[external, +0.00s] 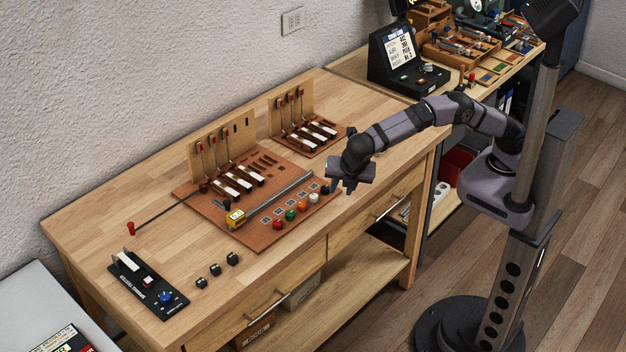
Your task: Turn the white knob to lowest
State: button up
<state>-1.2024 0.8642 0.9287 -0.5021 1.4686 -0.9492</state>
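The white knob (313,198) sits in a row of coloured knobs along the front right edge of the brown piano-action board (262,240). It is between the orange knob (302,206) and a dark blue knob (325,188). Its pointer setting is too small to read. My gripper (341,189) hangs above the right end of this row, just right of the white knob and apart from it as far as I can tell. Its fingers are dark and small, so I cannot tell whether they are open or shut.
A green knob (290,215) and a red knob (278,226) continue the row leftward. A black panel with a blue knob (166,297) is at the table's left. The tabletop's front right is clear.

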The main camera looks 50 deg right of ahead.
aim_at(317, 198)
jog(key=shift+s+a+f+n+t+b, duration=0.1)
jog(key=shift+s+f+n+t+b, duration=0.1)
jog(key=shift+s+t+b, duration=0.3)
jog(key=shift+s+a+f+n+t+b, duration=0.1)
jog(key=shift+s+f+n+t+b, duration=0.15)
jog(key=shift+t, duration=0.35)
jog(key=f+n+t+b, duration=0.1)
jog(key=t, duration=0.1)
jog(key=n+t+b, duration=0.1)
jog(key=t+b, duration=0.1)
jog(key=f+n+t+h+b, duration=0.1)
jog(key=n+t, duration=0.1)
jog(key=shift+w+a+f+b, duration=0.2)
jog(key=shift+a+f+b, duration=0.1)
jog(key=shift+b, duration=0.05)
jog(key=a+n+t+y+b, duration=0.1)
jog(key=s+a+n+t+y, duration=0.1)
jog(key=n+t, duration=0.1)
jog(key=s+a+n+t+y+b, duration=0.1)
jog(key=n, duration=0.1)
jog(key=shift+s+a+f+b, duration=0.2)
jog(key=shift+a+f+b, duration=0.1)
jog(key=shift+a+b, duration=0.05)
jog(key=shift+s+a+r+n+t+y, duration=0.1)
jog(key=shift+s+a+n+t+y, duration=0.2)
jog(key=shift+t, duration=0.1)
jog(key=shift+w+d+p, duration=0.1)
jog(key=shift+w+p, duration=0.3)
jog(key=shift+w, duration=3.35)
jog(key=shift+c, duration=0.4)
